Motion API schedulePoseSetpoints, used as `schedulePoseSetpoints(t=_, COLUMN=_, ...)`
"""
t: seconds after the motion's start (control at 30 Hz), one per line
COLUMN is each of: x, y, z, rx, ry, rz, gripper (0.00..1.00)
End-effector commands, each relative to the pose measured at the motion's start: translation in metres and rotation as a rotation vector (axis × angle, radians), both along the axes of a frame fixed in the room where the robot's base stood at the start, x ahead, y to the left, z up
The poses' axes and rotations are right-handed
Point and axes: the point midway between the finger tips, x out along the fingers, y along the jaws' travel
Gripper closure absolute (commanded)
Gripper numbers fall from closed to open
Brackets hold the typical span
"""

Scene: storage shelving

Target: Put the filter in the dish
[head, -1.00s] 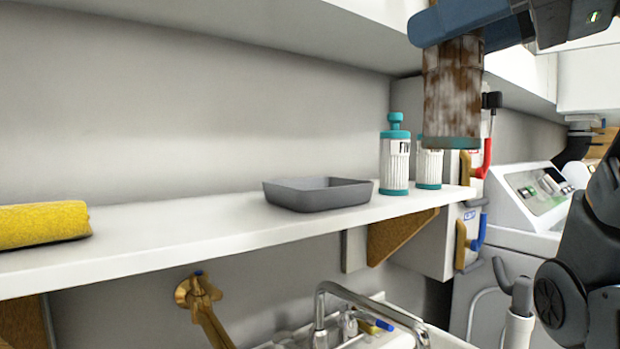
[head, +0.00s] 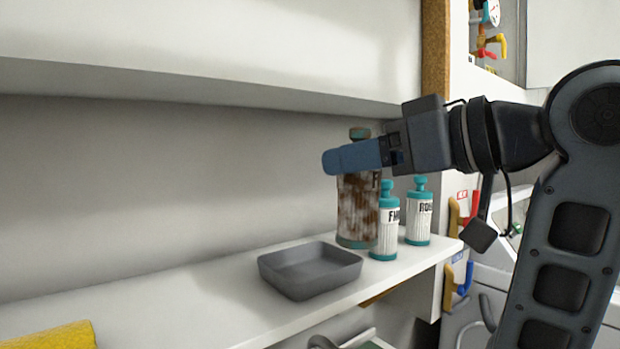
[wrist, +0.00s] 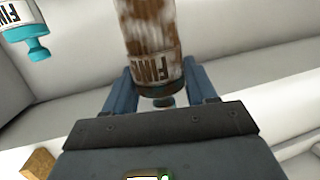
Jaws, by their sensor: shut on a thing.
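The brown-stained filter (head: 357,212) with a teal cap and base is held upright by my gripper (head: 335,162). It hangs just behind and right of the grey dish (head: 312,285), and I cannot tell whether its base touches the shelf. The blue fingers close around its upper part. The wrist view shows the filter (wrist: 150,40) between both fingers, cap end towards the palm. The dish is shallow, square and empty, resting on the white shelf. Two cleaner white filters, one nearer (head: 386,232) and one farther right (head: 418,222), stand right of the held filter.
The white shelf (head: 225,297) runs along the wall, with free room left of the dish. A yellow roll (head: 55,338) lies at its left end. An upper shelf (head: 200,90) overhangs above. Coloured handles (head: 452,275) are past the shelf's right end.

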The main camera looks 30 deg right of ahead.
Motion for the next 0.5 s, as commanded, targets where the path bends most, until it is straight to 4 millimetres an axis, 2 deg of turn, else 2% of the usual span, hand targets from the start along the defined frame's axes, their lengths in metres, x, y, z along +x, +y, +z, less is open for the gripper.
schedulePoseSetpoints(t=0.03, x=0.001, y=0.001, z=0.006, rx=0.0, ry=0.005, rz=0.001, gripper=0.79)
schedulePoseSetpoints(t=0.33, x=0.007, y=0.003, z=0.005, rx=-0.007, ry=0.006, rz=-0.009, gripper=0.79)
schedulePoseSetpoints(t=0.5, x=0.046, y=0.011, z=-0.001, rx=-0.007, ry=0.003, rz=-0.007, gripper=0.79)
